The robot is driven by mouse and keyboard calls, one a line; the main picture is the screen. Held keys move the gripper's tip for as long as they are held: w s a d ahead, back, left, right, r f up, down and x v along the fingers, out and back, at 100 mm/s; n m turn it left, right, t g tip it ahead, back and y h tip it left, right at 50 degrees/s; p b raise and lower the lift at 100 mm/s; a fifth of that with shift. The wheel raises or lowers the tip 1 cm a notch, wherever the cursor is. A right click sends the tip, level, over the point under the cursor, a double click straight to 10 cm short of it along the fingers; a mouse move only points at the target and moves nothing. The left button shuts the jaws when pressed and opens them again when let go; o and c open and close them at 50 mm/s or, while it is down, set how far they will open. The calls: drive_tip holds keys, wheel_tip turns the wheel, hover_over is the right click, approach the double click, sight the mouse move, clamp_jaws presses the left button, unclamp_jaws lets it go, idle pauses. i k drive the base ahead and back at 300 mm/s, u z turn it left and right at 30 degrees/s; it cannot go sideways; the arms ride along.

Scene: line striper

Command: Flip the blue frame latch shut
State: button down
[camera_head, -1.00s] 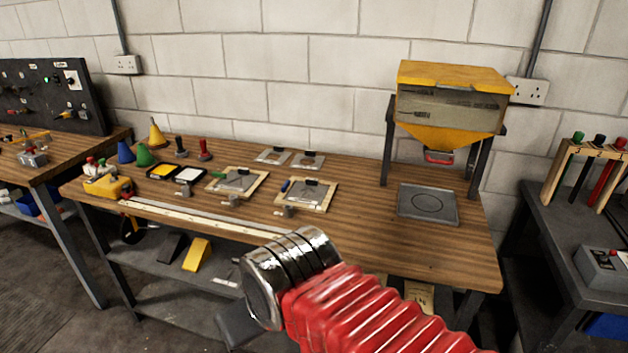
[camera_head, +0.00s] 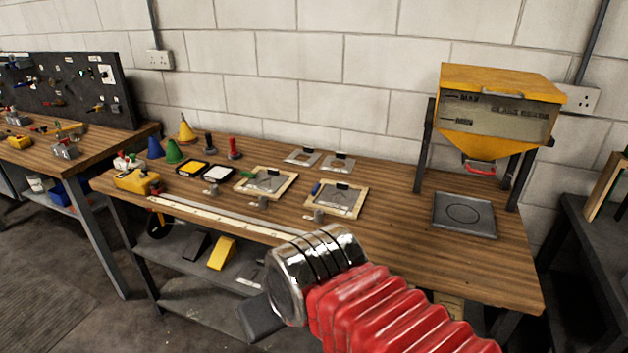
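The wooden frame with the blue latch (camera_head: 337,212) lies on the workbench, near the middle. It holds a grey stencil plate with a black grip. The small blue latch (camera_head: 315,189) sits at the frame's upper left corner; it is too small to tell its exact angle. A similar frame with a green latch (camera_head: 246,174) lies to its left. My gripper (camera_head: 262,317) shows only as a dark grey piece beyond my metal wrist, low and in front of the bench, well apart from the blue latch. Its fingers are not clear.
The wooden bench (camera_head: 400,255) is clear right of the frames. A yellow hopper (camera_head: 497,120) stands over a grey plate (camera_head: 464,215). Small metal blocks (camera_head: 316,215) and a long pale rail (camera_head: 215,210) lie in front of the frames. Cones and pads stand left.

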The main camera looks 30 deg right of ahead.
sight(313, 191)
drive_tip(key=i, duration=0.85)
drive_tip(key=z, duration=0.05)
